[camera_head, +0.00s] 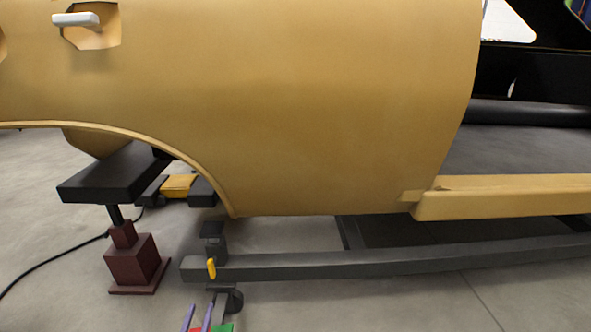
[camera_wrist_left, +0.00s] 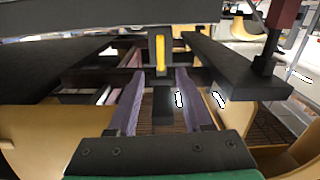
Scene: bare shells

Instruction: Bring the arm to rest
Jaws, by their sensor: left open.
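My left gripper (camera_head: 202,300) shows at the bottom edge of the head view, with two purple fingers pointing up the picture, spread apart. It is low, just in front of the end of a dark beam. In the left wrist view the purple fingers of my left gripper (camera_wrist_left: 156,85) stand apart, and nothing is seen held between them. Beyond them is a small yellow part (camera_wrist_left: 160,52) on a dark bracket. The same yellow part (camera_head: 211,268) hangs at the beam's end in the head view. My right gripper is not in view.
A large mustard car body shell (camera_head: 330,110) fills the upper head view. Below it a dark beam (camera_head: 400,264) runs rightward. A dark red jack (camera_head: 133,260) with a black pad stands at the left. A black cable (camera_head: 50,262) lies on grey floor. Floor at lower right is clear.

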